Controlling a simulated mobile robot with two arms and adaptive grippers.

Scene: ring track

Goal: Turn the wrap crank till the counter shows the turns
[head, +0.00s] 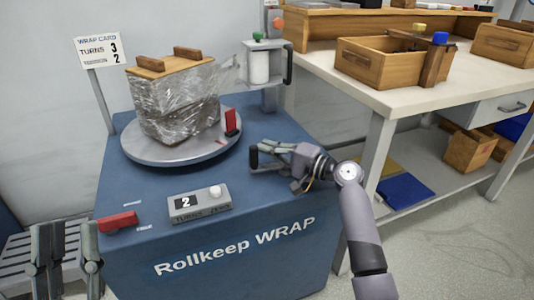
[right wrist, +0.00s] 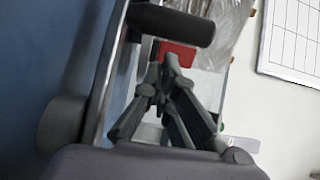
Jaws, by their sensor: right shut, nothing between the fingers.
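The counter (head: 187,202) on the blue machine shows 2. The wrap card (head: 98,50) reads TURNS 3, with a smaller line and a 2 below. A dark upright knob (head: 254,158), seemingly the crank handle, stands right of the turntable. It shows as a dark cylinder (right wrist: 172,22) in the right wrist view. My right gripper (head: 268,149) is shut and empty, its fingertips close beside the knob; whether they touch it I cannot tell. My left gripper (head: 66,240) is open and empty at the lower left, away from the crank.
A film-wrapped crate (head: 178,105) sits on the round turntable (head: 150,155), with a red upright marker (head: 231,122) at the rim. A red lever (head: 118,222) lies at the front left. The film roll (head: 259,66) stands behind. A workbench (head: 400,92) with wooden boxes is at the right.

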